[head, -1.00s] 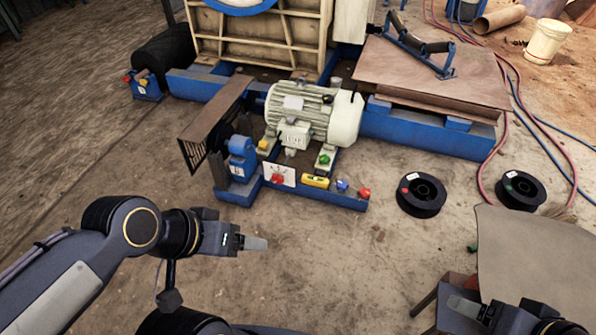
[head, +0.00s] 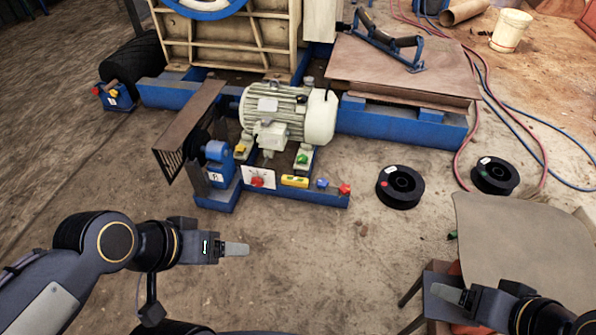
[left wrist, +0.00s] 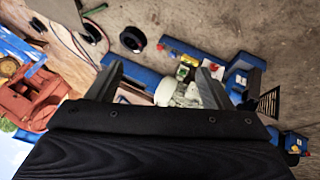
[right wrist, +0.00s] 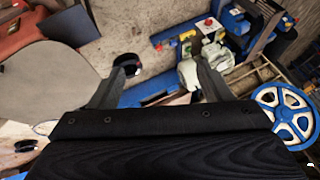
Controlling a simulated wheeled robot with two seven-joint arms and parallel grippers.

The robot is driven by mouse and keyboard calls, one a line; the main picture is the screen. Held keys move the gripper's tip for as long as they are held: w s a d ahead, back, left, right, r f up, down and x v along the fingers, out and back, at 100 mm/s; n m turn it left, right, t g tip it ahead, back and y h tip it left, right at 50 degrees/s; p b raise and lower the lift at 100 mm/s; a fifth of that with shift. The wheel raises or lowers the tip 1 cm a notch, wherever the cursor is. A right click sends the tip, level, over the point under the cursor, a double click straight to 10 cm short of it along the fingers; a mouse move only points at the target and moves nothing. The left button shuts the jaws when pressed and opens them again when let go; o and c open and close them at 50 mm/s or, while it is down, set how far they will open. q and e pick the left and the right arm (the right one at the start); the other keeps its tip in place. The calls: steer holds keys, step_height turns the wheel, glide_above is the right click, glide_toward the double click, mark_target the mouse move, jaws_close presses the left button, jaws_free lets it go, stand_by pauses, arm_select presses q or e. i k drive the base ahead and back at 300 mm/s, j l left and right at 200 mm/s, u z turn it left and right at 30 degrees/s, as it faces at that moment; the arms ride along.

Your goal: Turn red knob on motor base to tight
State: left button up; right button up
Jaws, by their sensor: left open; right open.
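The blue motor base (head: 322,200) lies on the ground in the head view and carries a large pale motor (head: 285,115). A red knob (head: 257,181) sits on a white plate (head: 270,172) on its front edge. Another red piece (head: 345,188) is at the base's right end. My left gripper (head: 236,249) is in front of the base, short of the knob, open and empty; its spread fingers show in the left wrist view (left wrist: 155,78). My right gripper (head: 448,293) is open and empty at lower right, far from the knob. The knob's setting is too small to read.
Two black spools (head: 400,187) lie right of the base. A brown sheet (head: 520,245) lies at right, behind my right gripper. A mesh guard (head: 190,125) stands left of the motor. The ground in front of the base is clear.

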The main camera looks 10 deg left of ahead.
mark_target(345, 189)
steer(key=i+l+u, duration=0.1)
steer(key=i+u, duration=0.25)
steer(key=i, duration=0.2)
steer(key=i+l+u, duration=0.35)
steer(key=i, duration=0.2)
steer(key=i+l+u, duration=0.35)
steer(key=i, duration=0.15)
